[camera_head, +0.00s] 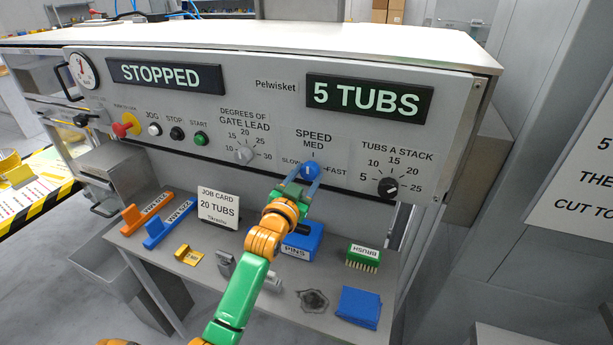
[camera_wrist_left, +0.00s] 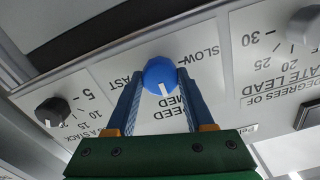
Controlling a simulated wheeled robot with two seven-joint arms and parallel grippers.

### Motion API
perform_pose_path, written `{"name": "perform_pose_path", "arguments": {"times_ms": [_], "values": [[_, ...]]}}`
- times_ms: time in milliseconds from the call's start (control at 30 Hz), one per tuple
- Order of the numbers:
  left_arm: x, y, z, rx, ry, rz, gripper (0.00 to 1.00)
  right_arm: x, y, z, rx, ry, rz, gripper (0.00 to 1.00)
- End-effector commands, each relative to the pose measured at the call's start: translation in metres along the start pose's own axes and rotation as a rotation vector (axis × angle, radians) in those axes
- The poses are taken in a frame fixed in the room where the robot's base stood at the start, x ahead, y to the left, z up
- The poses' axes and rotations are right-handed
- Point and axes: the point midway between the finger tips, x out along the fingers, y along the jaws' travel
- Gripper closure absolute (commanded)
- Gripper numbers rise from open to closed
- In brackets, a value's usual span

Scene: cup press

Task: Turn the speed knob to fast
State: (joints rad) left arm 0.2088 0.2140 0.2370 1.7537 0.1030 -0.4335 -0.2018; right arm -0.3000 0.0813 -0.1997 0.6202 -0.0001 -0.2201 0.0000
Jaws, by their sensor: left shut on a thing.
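The blue speed knob (camera_head: 310,170) is on the sloped grey control panel, under the label SPEED, with SLOW on its left, MED above and FAST on its right. It also shows in the left wrist view (camera_wrist_left: 160,72), where the labels are upside down. Its white pointer mark points to MED. My left gripper (camera_head: 306,177) is at the panel, its two blue fingers on either side of the knob and shut on it. The same fingers show in the left wrist view (camera_wrist_left: 160,78). My right gripper is not in view.
The gate lead knob (camera_head: 244,155) is left of the speed knob, and the black tubs knob (camera_head: 388,187) is right. The displays read STOPPED (camera_head: 166,76) and 5 TUBS (camera_head: 368,99). Below are a job card (camera_head: 218,206), a blue pins box (camera_head: 303,243) and a green brush (camera_head: 363,256).

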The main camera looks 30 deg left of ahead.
Motion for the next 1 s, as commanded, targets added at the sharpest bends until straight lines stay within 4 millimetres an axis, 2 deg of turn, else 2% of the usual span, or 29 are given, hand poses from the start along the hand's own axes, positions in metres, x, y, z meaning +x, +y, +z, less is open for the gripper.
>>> {"name": "perform_pose_path", "arguments": {"times_ms": [367,1000], "values": [[0.0,-0.001,-0.001,0.106,-0.003,0.001,1.0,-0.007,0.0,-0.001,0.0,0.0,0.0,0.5],[0.0,-0.001,-0.001,0.689,-0.002,0.001,1.0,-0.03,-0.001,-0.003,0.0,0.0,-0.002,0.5]]}}
